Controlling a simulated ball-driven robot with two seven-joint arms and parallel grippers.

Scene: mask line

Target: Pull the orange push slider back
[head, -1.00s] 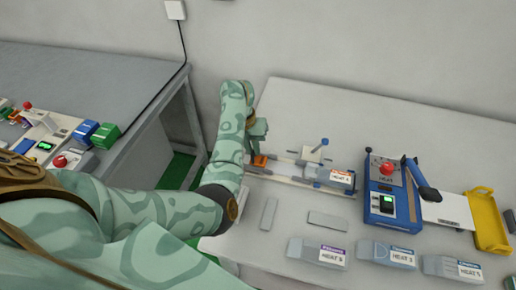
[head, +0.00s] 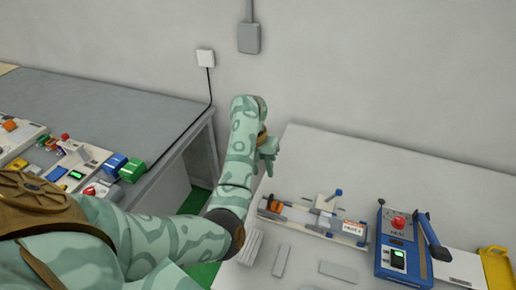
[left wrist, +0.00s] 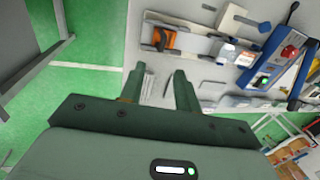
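The orange push slider (head: 276,206) sits near the left end of the pale rail fixture (head: 302,220) on the right-hand table. It also shows in the left wrist view (left wrist: 163,38), at the fixture's left part. A block with a white HEAT label (head: 353,228) is at the fixture's right end. My left gripper (head: 268,166) is above and behind the slider, apart from it. In the left wrist view its two fingers (left wrist: 158,74) stand apart with nothing between them. My right gripper is not in view.
A blue heat machine (head: 399,245) with a red knob and lever stands right of the fixture. Flat grey strips (head: 281,260) lie in front. A yellow tray (head: 496,266) is at the far right. Another grey table (head: 100,105) with devices stands left, across a gap.

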